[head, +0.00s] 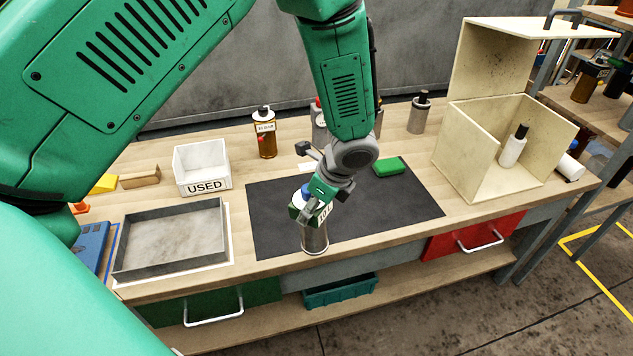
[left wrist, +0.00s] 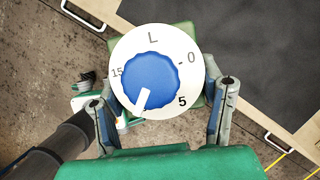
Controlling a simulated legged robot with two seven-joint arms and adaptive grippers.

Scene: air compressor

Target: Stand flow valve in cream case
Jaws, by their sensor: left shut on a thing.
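The flow valve has a blue knob on a white numbered dial (left wrist: 188,68) and a green body. My left gripper (head: 318,197) is shut on it, above the front part of the dark mat; the wrist view shows one finger of the gripper (left wrist: 160,103) on each side. In the head view, the flow valve (head: 307,192) is partly hidden by the fingers. A silver cylinder (head: 315,238) shows directly below; I cannot tell whether it belongs to the valve. The cream case (head: 462,150) stands open at the right, its lid raised. My right gripper is not in view.
A white bottle with a black cap (head: 514,147) stands inside the case. A green block (head: 389,167) lies on the mat (head: 270,228). A white USED bin (head: 202,167), a grey tray (head: 130,262) and an amber bottle (head: 265,135) stand on the left.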

